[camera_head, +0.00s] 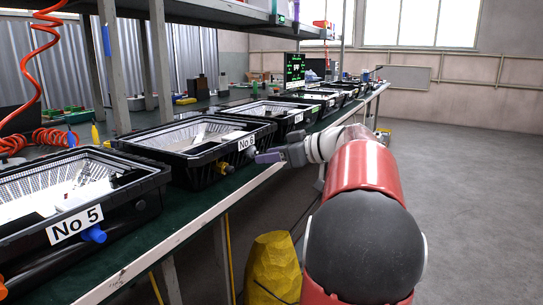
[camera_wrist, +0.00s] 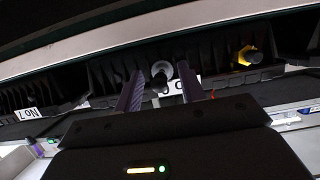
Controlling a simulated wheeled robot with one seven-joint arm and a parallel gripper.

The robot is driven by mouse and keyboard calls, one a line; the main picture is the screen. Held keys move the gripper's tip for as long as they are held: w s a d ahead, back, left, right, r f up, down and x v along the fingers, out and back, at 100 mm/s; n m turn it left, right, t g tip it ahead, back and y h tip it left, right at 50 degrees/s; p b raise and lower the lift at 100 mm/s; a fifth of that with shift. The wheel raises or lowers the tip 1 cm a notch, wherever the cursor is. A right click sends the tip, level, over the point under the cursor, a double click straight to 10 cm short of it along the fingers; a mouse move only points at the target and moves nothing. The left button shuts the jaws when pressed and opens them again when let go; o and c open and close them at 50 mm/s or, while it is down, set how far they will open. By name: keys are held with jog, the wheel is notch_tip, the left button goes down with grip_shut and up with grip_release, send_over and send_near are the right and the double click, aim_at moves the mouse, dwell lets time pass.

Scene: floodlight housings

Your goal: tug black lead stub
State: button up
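In the wrist view a dark round stub with a lighter grey end, the black lead stub (camera_wrist: 161,74), stands out from the front wall of a black floodlight housing (camera_wrist: 105,78). My gripper (camera_wrist: 160,82) is open, its two purple fingers on either side of the stub with gaps visible; how deep the stub sits between them I cannot tell. In the head view my gripper (camera_head: 266,157) is at the front of the housing marked No 6 (camera_head: 195,137).
A yellow fitting (camera_wrist: 247,57) sits on the same housing wall, right in the wrist view. The No 5 housing (camera_head: 120,205), with a blue fitting (camera_head: 94,234), is nearer on the green bench (camera_head: 185,225). More housings line the bench beyond. The floor at right is open.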

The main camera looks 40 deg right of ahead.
jog(key=v, duration=0.7)
jog(key=shift+s, duration=0.4)
jog(key=shift+r, duration=0.15)
